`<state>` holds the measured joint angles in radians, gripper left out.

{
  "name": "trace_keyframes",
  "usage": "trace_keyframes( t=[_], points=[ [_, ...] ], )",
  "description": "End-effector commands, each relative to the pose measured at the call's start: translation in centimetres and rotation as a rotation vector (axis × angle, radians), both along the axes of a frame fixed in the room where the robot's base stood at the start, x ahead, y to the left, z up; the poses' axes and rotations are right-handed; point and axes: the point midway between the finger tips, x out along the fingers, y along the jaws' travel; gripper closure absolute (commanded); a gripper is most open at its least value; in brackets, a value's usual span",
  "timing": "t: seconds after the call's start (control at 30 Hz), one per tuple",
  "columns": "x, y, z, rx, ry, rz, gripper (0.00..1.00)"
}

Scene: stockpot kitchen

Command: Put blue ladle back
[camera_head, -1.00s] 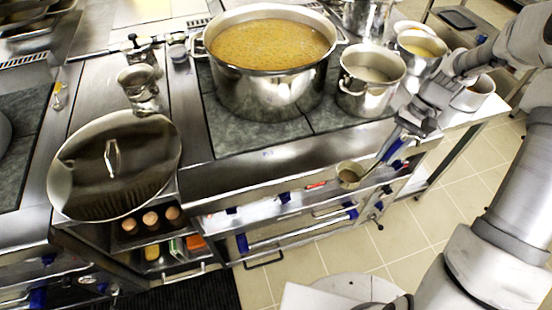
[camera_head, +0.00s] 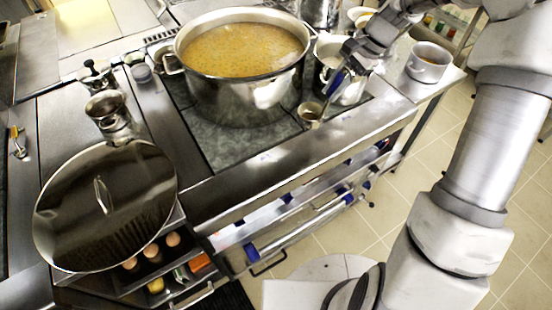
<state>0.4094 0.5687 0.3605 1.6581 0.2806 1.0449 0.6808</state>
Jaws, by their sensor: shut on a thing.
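The ladle shows a blue handle (camera_head: 337,83) and a small round bowl (camera_head: 310,113). My gripper (camera_head: 346,66) is shut on the ladle near the upper end of its handle. The ladle hangs tilted, bowl down and to the left, over the right side of the stove top. Its bowl is just right of the large stockpot (camera_head: 238,104) of brownish soup. I cannot tell whether the bowl touches the stove surface. My gripper and arm partly hide the smaller steel pots behind.
A steel pot (camera_head: 428,66) stands on the right counter end. A large lid (camera_head: 104,205) leans at the left above an open drawer with eggs (camera_head: 151,251). A steel container (camera_head: 107,110) stands left of the stockpot. The stove's front strip is clear.

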Motion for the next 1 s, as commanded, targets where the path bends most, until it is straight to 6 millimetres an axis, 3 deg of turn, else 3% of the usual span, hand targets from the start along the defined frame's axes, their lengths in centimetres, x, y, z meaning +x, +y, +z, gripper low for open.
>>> trace_keyframes(
  t=[0.17,0.4,0.6,0.77,1.0],
  points=[
    [-1.5,1.5,-1.0,0.003,0.004,-0.006,1.0],
    [-5.4,5.4,-4.2,0.002,0.005,-0.003,1.0],
    [-7.6,7.7,-6.3,0.002,0.003,-0.003,1.0],
    [-8.1,8.3,-7.0,0.002,0.001,-0.005,1.0],
    [-8.2,8.3,-9.8,0.003,0.003,-0.004,1.0]
  ],
)
